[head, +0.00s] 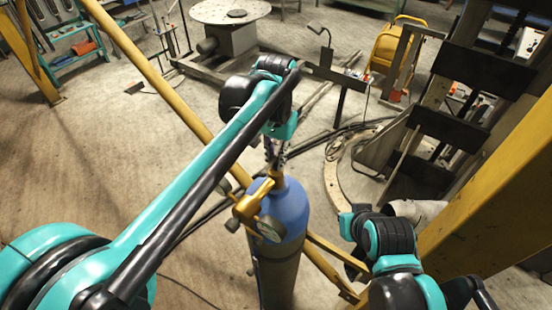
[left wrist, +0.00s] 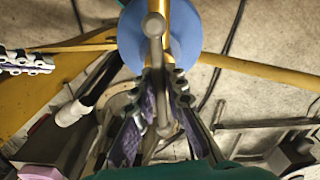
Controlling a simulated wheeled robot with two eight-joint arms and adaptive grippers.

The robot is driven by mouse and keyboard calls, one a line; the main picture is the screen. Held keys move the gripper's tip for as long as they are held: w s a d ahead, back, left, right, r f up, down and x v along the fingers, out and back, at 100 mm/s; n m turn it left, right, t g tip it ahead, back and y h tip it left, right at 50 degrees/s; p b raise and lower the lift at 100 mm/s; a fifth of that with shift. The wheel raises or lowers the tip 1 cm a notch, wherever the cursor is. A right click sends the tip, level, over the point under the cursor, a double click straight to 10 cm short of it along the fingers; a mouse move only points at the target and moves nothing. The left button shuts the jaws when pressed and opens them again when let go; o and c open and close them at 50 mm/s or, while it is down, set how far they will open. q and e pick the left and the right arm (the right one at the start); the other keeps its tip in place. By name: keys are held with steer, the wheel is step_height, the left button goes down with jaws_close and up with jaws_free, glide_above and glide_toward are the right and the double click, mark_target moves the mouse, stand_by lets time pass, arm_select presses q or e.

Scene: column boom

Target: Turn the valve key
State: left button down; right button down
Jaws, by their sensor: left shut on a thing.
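The blue gas cylinder (head: 287,210) stands upright below my left gripper (head: 276,152), with a brass valve and regulator (head: 247,208) on top. In the left wrist view, the valve key (left wrist: 155,48) is a grey bar with a rounded end, lying over the blue cylinder top (left wrist: 188,45). My left gripper (left wrist: 165,88) is shut on the key, a finger on each side. The key is mostly hidden in the head view. A padded finger of my right gripper (left wrist: 25,63) shows at the left edge of the left wrist view; its opening cannot be made out.
A yellow beam (head: 500,185) rises on the right, and a thin yellow pole (head: 160,85) slants behind my left arm. Dark cables (head: 340,130) lie on the floor behind the cylinder. A round-topped table (head: 215,12) stands far back. Floor at left is mostly clear.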

mark_target(276, 156)
arm_select(q)
steer(key=c, duration=1.6)
jaws_free()
steer(key=shift+o, duration=0.2)
steer(key=shift+r, duration=0.1)
step_height(276, 156, up, 12)
